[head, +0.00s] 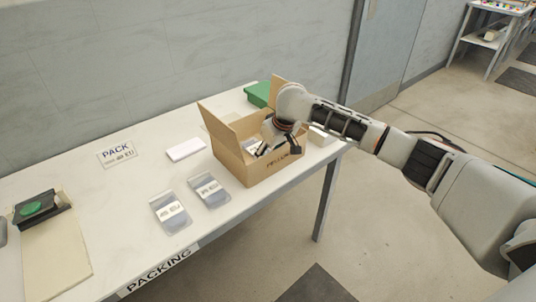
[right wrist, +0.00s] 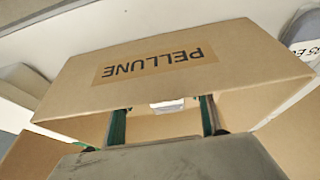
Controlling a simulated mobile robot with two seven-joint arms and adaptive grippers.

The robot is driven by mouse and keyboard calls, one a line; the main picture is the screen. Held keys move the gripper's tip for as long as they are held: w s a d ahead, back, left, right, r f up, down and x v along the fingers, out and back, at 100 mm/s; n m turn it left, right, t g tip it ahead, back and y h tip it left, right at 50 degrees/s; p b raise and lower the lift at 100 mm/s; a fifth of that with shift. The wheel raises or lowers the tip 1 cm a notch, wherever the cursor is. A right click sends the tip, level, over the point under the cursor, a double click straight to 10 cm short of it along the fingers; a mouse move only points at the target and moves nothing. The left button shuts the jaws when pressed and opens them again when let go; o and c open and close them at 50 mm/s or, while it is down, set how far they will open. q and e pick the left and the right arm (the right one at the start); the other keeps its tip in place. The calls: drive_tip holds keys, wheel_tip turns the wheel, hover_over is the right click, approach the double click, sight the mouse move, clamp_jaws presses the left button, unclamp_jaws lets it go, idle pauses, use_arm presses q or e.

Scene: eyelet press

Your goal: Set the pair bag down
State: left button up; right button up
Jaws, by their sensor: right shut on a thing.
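My right gripper (head: 277,148) reaches down into an open cardboard box (head: 237,163) marked PELLUNE on the packing table. I cannot tell whether the bag touches the box floor. Two clear bags with white labels, one nearer (head: 170,213) and one farther (head: 209,190), lie flat left of the box.
A green box (head: 258,94) stands behind the carton. The box flaps stand up around my gripper.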

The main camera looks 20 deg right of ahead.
drive_tip(key=o, duration=1.2)
drive_tip(key=shift+r, duration=0.15)
drive_tip(key=p+v, duration=0.4)
drive_tip(key=v, duration=0.8)
drive_tip(key=shift+p, duration=0.3)
